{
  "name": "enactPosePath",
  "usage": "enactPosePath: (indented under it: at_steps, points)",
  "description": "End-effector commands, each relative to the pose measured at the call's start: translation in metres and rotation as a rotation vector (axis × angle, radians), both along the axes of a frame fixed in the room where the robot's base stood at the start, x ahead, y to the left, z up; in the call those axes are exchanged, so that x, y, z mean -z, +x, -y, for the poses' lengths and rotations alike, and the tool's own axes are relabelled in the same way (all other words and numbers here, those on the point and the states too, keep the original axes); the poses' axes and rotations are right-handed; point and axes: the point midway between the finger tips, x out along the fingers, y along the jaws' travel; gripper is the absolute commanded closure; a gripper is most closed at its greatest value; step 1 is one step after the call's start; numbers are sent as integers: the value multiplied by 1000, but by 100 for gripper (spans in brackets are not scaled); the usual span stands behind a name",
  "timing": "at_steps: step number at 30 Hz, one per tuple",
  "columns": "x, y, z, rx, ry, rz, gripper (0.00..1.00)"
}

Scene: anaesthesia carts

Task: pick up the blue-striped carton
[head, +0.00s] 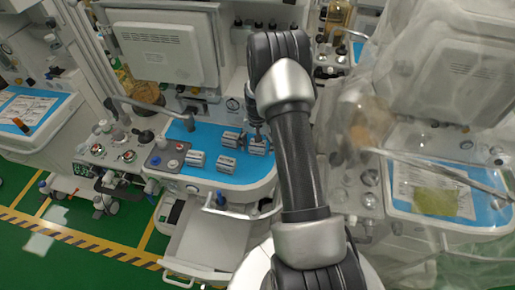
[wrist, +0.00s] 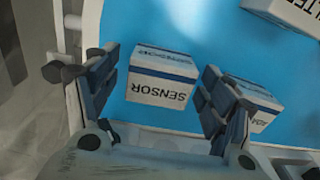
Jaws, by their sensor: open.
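Several white cartons with blue stripes lie on the blue top of the cart. In the wrist view, one blue-striped carton (wrist: 163,78), marked SENSOR, lies between the fingers of my open gripper (wrist: 160,64). Its near side faces the camera, and I see no clear contact with either finger. A second striped carton (wrist: 252,104) lies just right of it, partly hidden by the right finger. In the head view, my gripper (head: 257,133) is at the rightmost carton (head: 260,149) and hides part of it.
More cartons lie close by at the left (head: 196,158), the front (head: 226,165) and the back (head: 230,139). Another carton (wrist: 288,12) is at the wrist view's upper right. The cart's blue top (head: 215,148) has knobs on its left. A draped cart (head: 440,225) stands right.

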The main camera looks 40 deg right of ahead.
Motion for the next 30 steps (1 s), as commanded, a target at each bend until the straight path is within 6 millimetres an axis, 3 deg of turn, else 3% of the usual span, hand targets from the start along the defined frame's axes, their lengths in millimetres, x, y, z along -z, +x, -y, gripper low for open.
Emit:
enactPosePath:
  at_steps: [2, 23, 30]
  points:
    - [-1, 0, 0, 0, 0, 0, 26]
    - [-1, 0, 0, 0, 0, 0, 72]
    - [-1, 0, 0, 0, 0, 0, 73]
